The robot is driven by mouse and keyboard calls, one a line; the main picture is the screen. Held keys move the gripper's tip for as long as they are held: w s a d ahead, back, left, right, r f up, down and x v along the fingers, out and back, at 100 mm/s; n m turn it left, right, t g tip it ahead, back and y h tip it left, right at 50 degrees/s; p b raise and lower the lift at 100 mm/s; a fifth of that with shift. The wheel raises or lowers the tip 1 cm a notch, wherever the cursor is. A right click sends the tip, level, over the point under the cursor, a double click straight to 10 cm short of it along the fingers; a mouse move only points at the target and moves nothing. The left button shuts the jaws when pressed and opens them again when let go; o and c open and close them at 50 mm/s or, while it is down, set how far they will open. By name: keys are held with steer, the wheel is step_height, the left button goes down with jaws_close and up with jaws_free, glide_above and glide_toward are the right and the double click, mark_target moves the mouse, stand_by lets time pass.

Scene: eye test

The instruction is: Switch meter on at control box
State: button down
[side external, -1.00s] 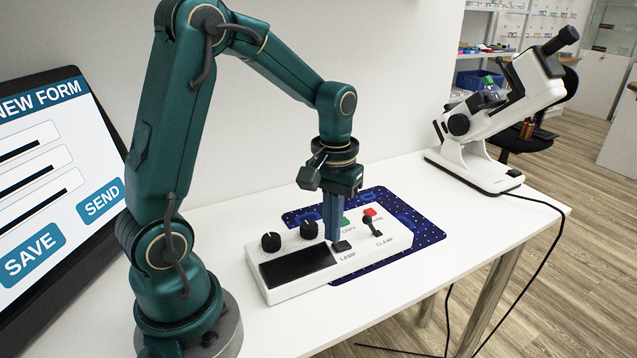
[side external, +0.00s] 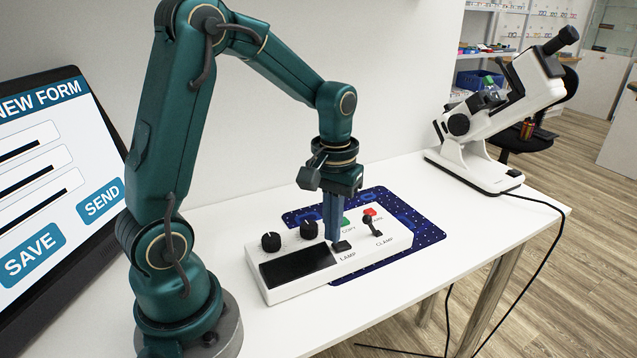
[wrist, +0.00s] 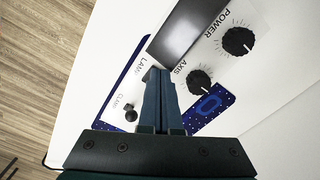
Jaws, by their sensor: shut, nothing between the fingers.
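The white control box (side external: 286,292) lies on the table with a dark, blank display (side external: 296,266). Its two black knobs are labelled POWER (wrist: 238,41) and AXIS (wrist: 199,82) in the wrist view. A small black switch (side external: 342,246) sits by the word LAMP, and a black lever (side external: 373,226) by CLAMP. A green button (side external: 346,221) and a red button (side external: 369,212) are at the back. No label reading METER is visible. My gripper (side external: 336,240) is shut and empty, pointing down at the LAMP switch; I cannot tell if it touches. In the wrist view, the fingers (wrist: 158,72) hide that switch.
A blue dotted mat (side external: 425,232) lies partly under the box. A large screen (side external: 50,200) stands at the left. The table right of the mat is clear.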

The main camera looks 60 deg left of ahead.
mark_target(334, 246)
steer(key=shift+f, duration=0.7)
stand_by(0.4)
step_height(334, 246, up, 7)
stand_by(0.8)
steer(key=shift+r, duration=0.1)
steer(key=shift+w+f, duration=0.15)
steer(key=shift+f, duration=1.35)
steer(key=shift+w+f, duration=0.1)
steer(key=shift+f, duration=1.35)
steer(key=shift+f, duration=0.7)
stand_by(0.5)
steer(key=shift+r, duration=0.1)
